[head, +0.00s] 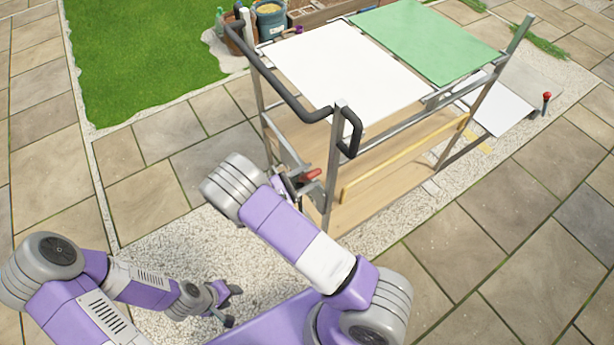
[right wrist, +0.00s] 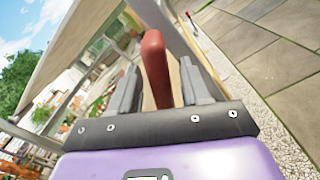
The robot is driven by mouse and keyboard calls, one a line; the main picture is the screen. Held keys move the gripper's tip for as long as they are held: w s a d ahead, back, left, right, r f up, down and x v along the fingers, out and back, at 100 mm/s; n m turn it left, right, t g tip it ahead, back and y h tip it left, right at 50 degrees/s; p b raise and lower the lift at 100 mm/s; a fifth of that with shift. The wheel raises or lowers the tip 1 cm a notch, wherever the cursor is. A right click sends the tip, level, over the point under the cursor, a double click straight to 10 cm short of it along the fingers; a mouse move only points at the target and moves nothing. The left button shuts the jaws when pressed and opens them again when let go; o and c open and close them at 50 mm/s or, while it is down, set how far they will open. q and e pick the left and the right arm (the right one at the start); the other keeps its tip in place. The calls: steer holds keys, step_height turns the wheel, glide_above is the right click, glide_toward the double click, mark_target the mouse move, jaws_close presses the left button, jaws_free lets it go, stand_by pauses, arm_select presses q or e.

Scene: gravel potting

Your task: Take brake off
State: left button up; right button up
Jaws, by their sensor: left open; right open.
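A cart (head: 340,108) with a dark handlebar stands ahead on the gravel. A red-handled lever (head: 311,175) sits at its near end, low beside the post; it also shows in the right wrist view as a red grip (right wrist: 155,68). My right gripper (right wrist: 160,88) is open, with a finger on each side of the red grip. I cannot tell whether the fingers touch it. In the head view the arm partly hides this gripper. My left gripper (head: 230,303) is open and empty, low over the gravel at the lower left.
The cart carries a white panel (head: 345,65) and a green panel (head: 430,40) on top. A second red-topped lever (head: 547,97) stands at the far right. Pots (head: 270,22) stand behind the cart. Paving (head: 510,250) at right is clear.

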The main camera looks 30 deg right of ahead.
jaws_close()
steer(key=shift+w+r, duration=0.1)
stand_by(0.4)
